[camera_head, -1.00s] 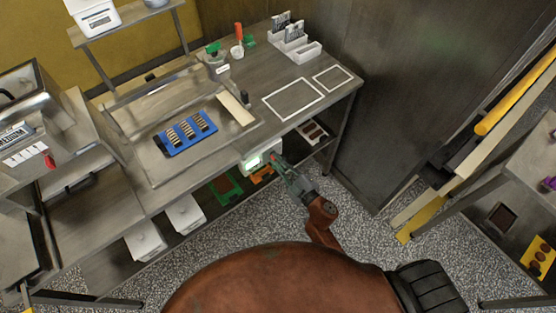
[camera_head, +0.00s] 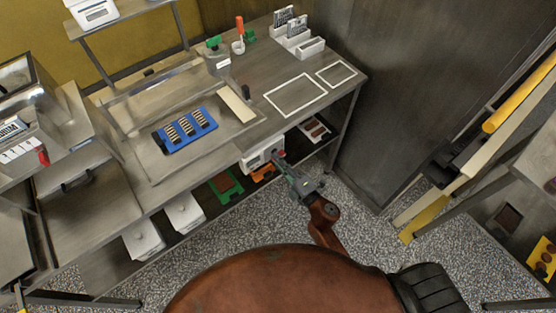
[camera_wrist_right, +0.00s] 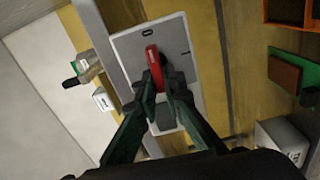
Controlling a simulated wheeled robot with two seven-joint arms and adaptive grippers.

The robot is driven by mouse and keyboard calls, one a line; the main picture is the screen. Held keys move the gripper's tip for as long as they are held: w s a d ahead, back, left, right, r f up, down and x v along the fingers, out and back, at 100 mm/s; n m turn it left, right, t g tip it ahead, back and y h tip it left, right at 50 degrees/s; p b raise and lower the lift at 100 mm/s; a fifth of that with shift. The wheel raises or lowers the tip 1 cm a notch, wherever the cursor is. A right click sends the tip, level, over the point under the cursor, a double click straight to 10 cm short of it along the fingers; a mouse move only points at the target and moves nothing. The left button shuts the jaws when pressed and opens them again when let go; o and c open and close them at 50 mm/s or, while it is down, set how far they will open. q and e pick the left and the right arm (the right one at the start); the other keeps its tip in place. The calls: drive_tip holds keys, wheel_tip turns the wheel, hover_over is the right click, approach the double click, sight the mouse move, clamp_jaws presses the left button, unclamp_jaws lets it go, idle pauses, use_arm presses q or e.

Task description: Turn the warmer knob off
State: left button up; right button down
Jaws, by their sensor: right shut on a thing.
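The warmer's white control box (camera_head: 254,160) hangs under the front edge of the steel table. In the right wrist view its pale panel (camera_wrist_right: 128,48) faces me, with a grey, unlit window (camera_wrist_right: 165,115) partly behind my fingers. The red knob (camera_wrist_right: 152,58) stands out from the panel, its long side running nearly up and down in that view. My right gripper (camera_wrist_right: 165,84) is shut on the knob's near end, and the fingertips hide part of it. In the head view the right gripper (camera_head: 284,163) reaches the box from the lower right. My left gripper is out of view.
A blue mould tray (camera_head: 185,131) with striped bars lies on the mesh above. Green and orange trays (camera_head: 225,187) and white bins (camera_head: 184,213) sit on the shelf below. A tall dark cabinet (camera_head: 410,90) stands right of the table. Speckled floor is clear around my arm.

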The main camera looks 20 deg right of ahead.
drive_tip(key=shift+f+n, duration=0.15)
drive_tip(key=shift+n, duration=0.15)
idle(0.4)
drive_tip(key=c, duration=2)
unclamp_jaws()
drive_tip(key=shift+c, duration=0.2)
drive_tip(key=v, duration=1.2)
